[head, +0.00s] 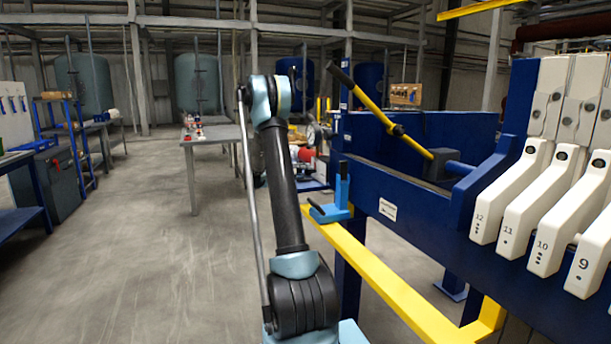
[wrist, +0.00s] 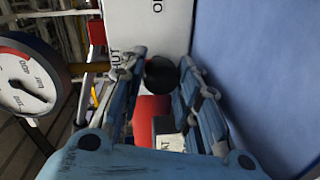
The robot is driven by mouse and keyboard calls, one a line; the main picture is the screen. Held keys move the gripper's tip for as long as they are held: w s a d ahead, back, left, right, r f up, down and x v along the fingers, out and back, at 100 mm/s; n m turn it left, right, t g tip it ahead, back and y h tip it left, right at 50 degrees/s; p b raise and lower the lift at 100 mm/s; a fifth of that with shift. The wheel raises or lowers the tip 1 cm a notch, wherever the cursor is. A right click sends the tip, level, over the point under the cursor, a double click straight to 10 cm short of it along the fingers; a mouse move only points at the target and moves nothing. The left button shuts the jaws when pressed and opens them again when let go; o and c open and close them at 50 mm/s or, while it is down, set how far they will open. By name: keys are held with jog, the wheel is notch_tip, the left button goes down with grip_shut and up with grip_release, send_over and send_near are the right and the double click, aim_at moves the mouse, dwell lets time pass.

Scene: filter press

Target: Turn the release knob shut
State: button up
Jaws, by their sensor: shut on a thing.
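In the wrist view, a dark round knob (wrist: 161,75), which I take to be the release knob, sits between the fingertips of my gripper (wrist: 162,66). My gripper is shut on it. A red part (wrist: 150,108) shows below it between the fingers. A white plate (wrist: 150,25) behind carries lettering that reads as "SHUT", with part of another word starting with O. The fingers hide part of the knob and its mounting. In the head view my arm hides the gripper, and I cannot make out the knob.
In the head view the blue press frame (head: 430,215), yellow rail (head: 385,285) and white numbered plates (head: 510,190) stand right; open floor (head: 130,260) lies left.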

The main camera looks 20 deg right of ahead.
jog(key=shift+a+f+n, duration=0.1)
jog(key=shift+f+n, duration=0.05)
jog(key=shift+n, duration=0.25)
jog(key=o, duration=0.8)
jog(key=a+r, duration=0.1)
jog(key=a, duration=1.1)
jog(key=shift+s+r, duration=0.15)
jog(key=shift+d, duration=0.1)
